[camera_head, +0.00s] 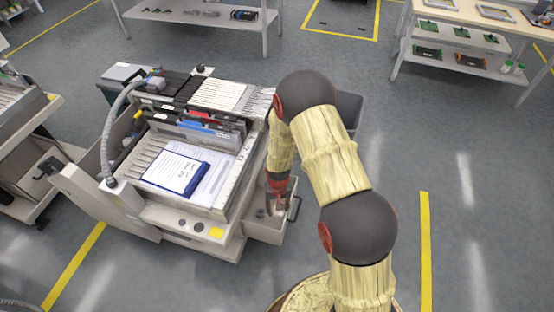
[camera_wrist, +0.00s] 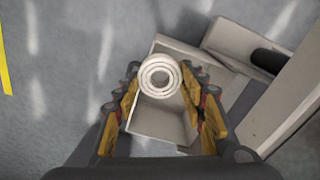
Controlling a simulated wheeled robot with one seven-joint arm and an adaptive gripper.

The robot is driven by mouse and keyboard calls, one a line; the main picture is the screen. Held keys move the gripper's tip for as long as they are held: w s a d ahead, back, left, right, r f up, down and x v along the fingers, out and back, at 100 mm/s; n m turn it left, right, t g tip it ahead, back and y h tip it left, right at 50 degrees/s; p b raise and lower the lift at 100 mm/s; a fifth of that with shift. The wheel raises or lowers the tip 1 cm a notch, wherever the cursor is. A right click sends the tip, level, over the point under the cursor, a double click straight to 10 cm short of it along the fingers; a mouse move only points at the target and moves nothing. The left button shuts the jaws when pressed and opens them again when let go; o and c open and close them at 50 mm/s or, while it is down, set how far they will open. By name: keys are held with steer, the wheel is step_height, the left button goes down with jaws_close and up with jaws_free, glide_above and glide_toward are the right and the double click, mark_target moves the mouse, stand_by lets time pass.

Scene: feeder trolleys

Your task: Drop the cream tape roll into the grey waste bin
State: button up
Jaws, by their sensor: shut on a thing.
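The cream tape roll (camera_wrist: 160,76) shows end-on in the wrist view, as pale rings between my fingertips. My gripper (camera_wrist: 160,80) is shut on it. In the head view my gripper (camera_head: 278,203) points down at the small open-topped side box (camera_head: 262,231) on the trolley's right front corner. The wrist view shows this box (camera_wrist: 158,122) behind the roll; I cannot tell how far the roll is above its floor. A grey bin (camera_head: 350,108) stands on the floor beyond my arm, mostly hidden by it, so its inside is not visible.
The feeder trolley (camera_head: 185,215), with a blue-edged document (camera_head: 176,172) on top, stands left of my gripper. A second trolley (camera_head: 25,150) is at the far left. Benches (camera_head: 470,15) stand at the back. The floor on the right is clear.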

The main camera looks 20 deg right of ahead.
steer(key=r+n, duration=0.1)
steer(key=s+r+n, duration=0.1)
steer(key=shift+r+n, duration=0.4)
steer(key=shift+w, duration=0.1)
steer(key=shift+f, duration=0.1)
